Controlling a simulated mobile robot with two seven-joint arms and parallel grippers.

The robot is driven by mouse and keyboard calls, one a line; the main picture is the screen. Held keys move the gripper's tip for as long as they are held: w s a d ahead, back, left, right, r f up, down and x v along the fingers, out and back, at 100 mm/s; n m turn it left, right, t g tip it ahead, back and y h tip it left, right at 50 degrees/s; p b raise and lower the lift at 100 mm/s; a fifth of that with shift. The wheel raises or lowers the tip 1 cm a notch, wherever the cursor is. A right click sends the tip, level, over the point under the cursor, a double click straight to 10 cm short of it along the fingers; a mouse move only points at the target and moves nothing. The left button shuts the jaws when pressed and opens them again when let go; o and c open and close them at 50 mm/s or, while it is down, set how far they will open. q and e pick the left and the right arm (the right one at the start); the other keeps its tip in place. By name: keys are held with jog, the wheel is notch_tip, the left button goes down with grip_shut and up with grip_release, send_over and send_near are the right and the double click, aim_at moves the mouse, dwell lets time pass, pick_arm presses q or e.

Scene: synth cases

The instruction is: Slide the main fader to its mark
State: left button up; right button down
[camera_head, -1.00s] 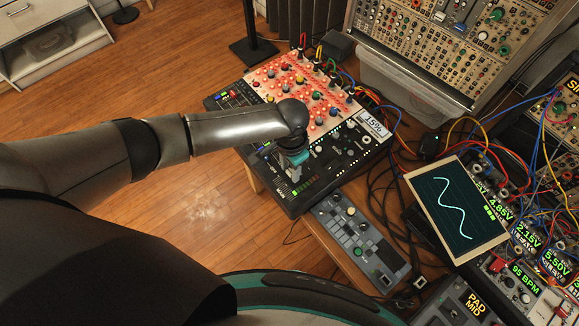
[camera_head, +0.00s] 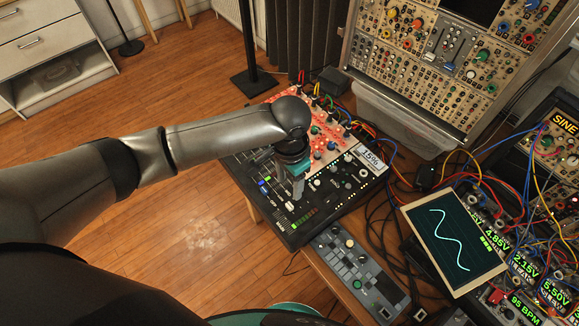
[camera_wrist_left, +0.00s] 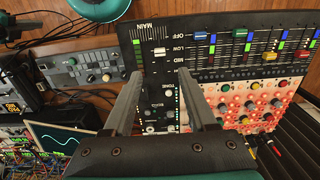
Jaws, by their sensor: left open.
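The main fader's pale cap (camera_wrist_left: 160,51) sits in the slot under the MAIN label in the left wrist view, level with about the LOW label. The same cap (camera_head: 290,206) shows small in the head view, beside the green level meter. My left gripper (camera_head: 297,194) is over the black mixer (camera_head: 328,202), pointing down, its fingers close to the cap. In the left wrist view its two fingers (camera_wrist_left: 161,80) are spread with nothing between them. The cap shows just past the tips, and I cannot tell whether they touch it. My right gripper is not in view.
A red-lit knob panel (camera_head: 326,135) with plugged cables adjoins the faders. A small screen (camera_head: 371,157) reads 15%. Other coloured fader caps (camera_wrist_left: 268,56) sit close by. A grey pad controller (camera_head: 357,270) and a tablet with a wave (camera_head: 452,238) stand to the right.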

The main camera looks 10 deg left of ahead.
pick_arm(q)
jog(key=shift+r, duration=2.3)
